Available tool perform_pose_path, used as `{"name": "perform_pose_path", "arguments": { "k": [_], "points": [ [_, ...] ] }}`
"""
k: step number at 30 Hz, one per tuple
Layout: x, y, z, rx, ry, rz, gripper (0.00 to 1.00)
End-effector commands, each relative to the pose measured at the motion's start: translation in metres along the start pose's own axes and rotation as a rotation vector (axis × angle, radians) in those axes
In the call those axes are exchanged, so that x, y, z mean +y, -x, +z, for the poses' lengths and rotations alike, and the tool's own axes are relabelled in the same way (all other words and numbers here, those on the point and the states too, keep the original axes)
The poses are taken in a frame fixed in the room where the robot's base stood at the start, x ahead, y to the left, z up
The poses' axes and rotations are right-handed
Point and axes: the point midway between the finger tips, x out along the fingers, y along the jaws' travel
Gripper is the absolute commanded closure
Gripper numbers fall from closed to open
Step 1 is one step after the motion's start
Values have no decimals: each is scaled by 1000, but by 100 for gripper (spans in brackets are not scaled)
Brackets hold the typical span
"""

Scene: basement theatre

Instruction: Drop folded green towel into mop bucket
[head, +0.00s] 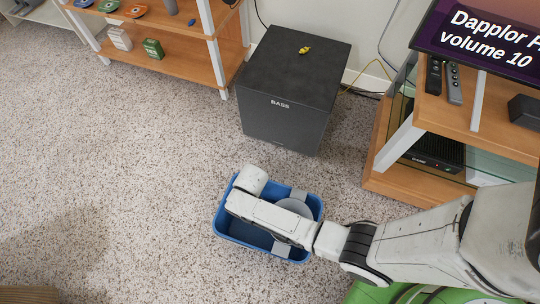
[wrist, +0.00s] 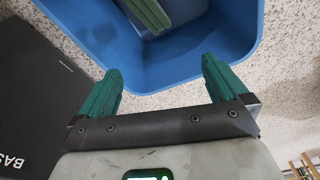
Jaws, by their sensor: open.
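The blue mop bucket (head: 227,229) stands on the speckled carpet, partly covered by my arm in the head view. It also fills the top of the wrist view (wrist: 80,42). In the wrist view a folded green item (wrist: 158,10), which looks like the green towel, lies inside the bucket, cut off by the picture's top edge. My gripper (wrist: 162,76) is open, its two green fingers apart and nothing between them. It is at the bucket's near rim in the wrist view, clear of the towel. In the head view my arm hides the fingers and the towel.
A black bass speaker (head: 297,85) with a small yellow object (head: 305,50) on top stands behind the bucket. A wooden media stand (head: 440,190) is at right, and a wooden shelf (head: 165,57) at upper left. The carpet left of the bucket is clear.

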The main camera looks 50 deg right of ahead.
Motion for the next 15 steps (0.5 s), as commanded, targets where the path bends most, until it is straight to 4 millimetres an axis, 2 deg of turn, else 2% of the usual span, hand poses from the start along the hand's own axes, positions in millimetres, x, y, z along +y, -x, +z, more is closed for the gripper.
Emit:
{"name": "perform_pose_path", "arguments": {
  "k": [4,7,15],
  "points": [
    [0,2,0,0,0,0,0],
    [0,12,-1,1,0,0,0],
    [0,63,0,2,-1,0,0]
  ]
}}
